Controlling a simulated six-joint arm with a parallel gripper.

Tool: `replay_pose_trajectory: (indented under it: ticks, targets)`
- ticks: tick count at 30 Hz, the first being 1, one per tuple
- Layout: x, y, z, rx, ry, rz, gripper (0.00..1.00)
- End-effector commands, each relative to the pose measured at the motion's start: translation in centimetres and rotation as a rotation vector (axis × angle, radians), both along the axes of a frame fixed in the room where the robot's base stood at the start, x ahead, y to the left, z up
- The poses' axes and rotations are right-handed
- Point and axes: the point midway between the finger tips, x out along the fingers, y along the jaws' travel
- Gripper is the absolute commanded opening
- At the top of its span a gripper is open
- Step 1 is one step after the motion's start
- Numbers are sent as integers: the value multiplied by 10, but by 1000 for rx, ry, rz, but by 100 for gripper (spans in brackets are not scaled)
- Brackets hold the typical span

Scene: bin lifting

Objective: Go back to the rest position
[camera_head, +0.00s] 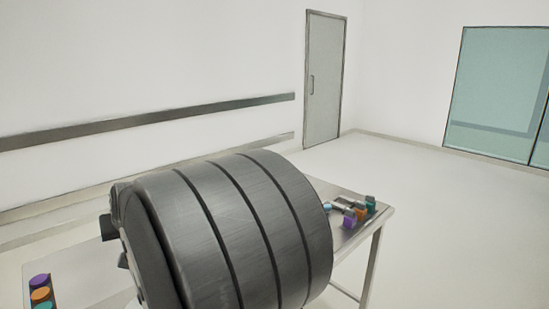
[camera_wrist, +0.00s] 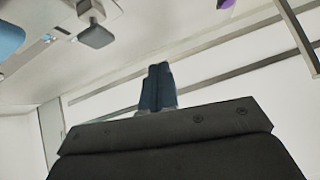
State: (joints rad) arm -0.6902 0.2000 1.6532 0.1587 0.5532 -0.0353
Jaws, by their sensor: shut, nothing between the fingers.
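My gripper (camera_wrist: 156,88) shows in the wrist view as two dark blue-grey fingers close together. They are shut and nothing shows between them. The fingers stand clear of other things in that view. In the head view I cannot make out my gripper. A large dark grey ribbed cylinder, which looks like part of my own arm, fills the middle there and hides much of the table (camera_head: 384,212). Small purple (camera_head: 349,221), orange (camera_head: 361,214) and teal (camera_head: 370,204) items stand together near the table's right end.
Purple (camera_head: 39,281), orange (camera_head: 40,294) and teal (camera_head: 45,306) round pieces sit at the lower left. A grey door (camera_head: 323,85) and a teal window panel (camera_head: 497,85) are at the back. The floor to the right of the table is clear.

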Motion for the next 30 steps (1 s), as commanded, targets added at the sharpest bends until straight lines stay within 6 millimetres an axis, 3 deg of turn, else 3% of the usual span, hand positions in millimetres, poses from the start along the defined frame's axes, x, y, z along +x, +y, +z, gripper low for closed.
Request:
replay_pose_trajectory:
  ticks: [9,15,21,30]
  targets:
    - [17,-62,-13,21,43,-116,0]
    - [23,-91,-19,35,63,-173,0]
    - [24,-105,-22,41,72,-199,0]
    - [25,-107,-22,43,74,-203,0]
